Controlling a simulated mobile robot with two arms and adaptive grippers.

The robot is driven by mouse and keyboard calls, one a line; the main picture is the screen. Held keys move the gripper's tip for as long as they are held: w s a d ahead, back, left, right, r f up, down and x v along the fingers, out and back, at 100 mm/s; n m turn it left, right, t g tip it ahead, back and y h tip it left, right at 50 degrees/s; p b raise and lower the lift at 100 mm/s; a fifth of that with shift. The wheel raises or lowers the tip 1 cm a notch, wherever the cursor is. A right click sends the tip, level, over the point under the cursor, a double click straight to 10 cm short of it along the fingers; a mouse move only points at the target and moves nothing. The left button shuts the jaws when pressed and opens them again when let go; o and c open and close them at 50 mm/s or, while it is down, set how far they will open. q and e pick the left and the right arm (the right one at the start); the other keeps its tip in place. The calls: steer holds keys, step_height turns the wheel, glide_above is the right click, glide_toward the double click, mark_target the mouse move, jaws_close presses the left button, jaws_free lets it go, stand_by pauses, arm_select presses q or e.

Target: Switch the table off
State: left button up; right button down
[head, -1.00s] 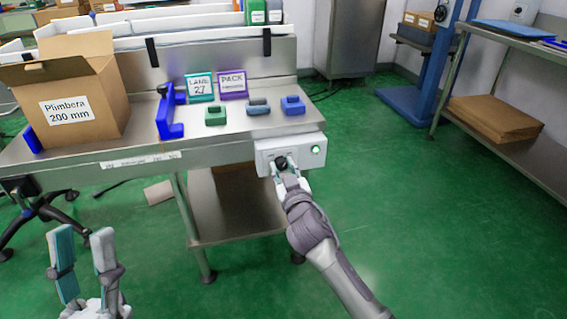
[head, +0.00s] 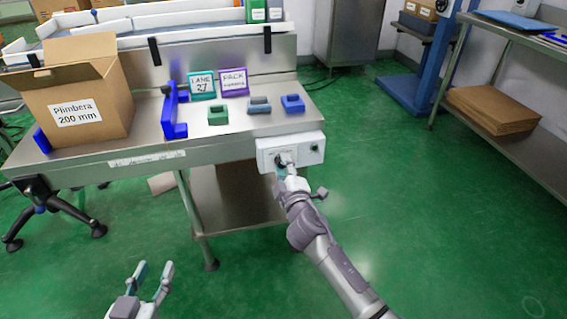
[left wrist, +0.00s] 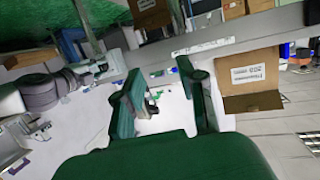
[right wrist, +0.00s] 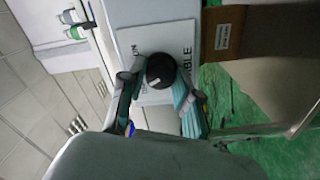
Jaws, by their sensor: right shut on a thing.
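The white control box (head: 268,152) hangs on the front right edge of the steel table (head: 225,138). Its round indicator light (head: 314,148) looks dark in the head view. My right gripper (head: 283,167) is at the box. In the right wrist view its fingers are shut on the black rotary knob (right wrist: 160,70), one on each side, in front of a lettered plate (right wrist: 187,45). The knob shows a pale mark on its face. My left gripper (head: 153,277) is open and empty, low over the floor and away from the table.
On the table are an open cardboard box (head: 112,98), a blue bracket (head: 168,115), two small signs (head: 202,86) and several small blocks (head: 218,116). A steel shelf unit (head: 510,135) stands at the right. Green floor is clear between it and the table.

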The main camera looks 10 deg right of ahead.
arm_select(q)
steer(key=shift+s+a+f+g+y+p, duration=0.2)
steer(key=shift+s+f+g, duration=0.3)
steer(key=shift+f, duration=0.25)
steer(key=shift+s+a+f+g+y+p, duration=0.15)
steer(key=shift+s+a+f+g, duration=0.2)
steer(key=shift+f+g, duration=0.3)
steer(key=shift+s+a+f+g+y+p, duration=0.15)
steer(key=shift+s+f+g, duration=0.35)
steer(key=shift+f, duration=0.3)
arm_select(e)
steer(key=shift+n, duration=1.8)
steer(key=c, duration=0.8)
jaws_free()
steer(key=shift+s, duration=0.1)
steer(key=s, duration=1.2)
